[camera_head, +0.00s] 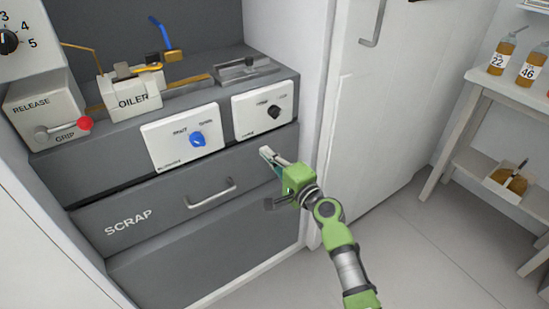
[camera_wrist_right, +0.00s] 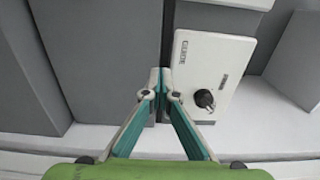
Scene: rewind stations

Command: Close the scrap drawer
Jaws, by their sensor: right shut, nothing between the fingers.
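The scrap drawer (camera_head: 160,212) is a grey front marked SCRAP with a silver bar handle (camera_head: 210,193), low in the grey station. A dark seam runs along its top edge; it looks nearly flush, but I cannot tell if it is fully shut. My right gripper (camera_head: 266,154) is shut and empty, to the right of the handle and apart from it, near the station front's right end. In the right wrist view, its fingertips (camera_wrist_right: 160,76) meet over a dark seam between grey panels. Whether they touch the front is unclear. My left gripper is not in view.
Above the drawer are a white panel with a blue knob (camera_head: 198,140) and one with a black knob (camera_head: 274,111). An oiler (camera_head: 134,101) and a red-knobbed lever (camera_head: 84,124) sit higher left. A shelf with bottles (camera_head: 502,54) stands right. The floor (camera_head: 430,245) between is clear.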

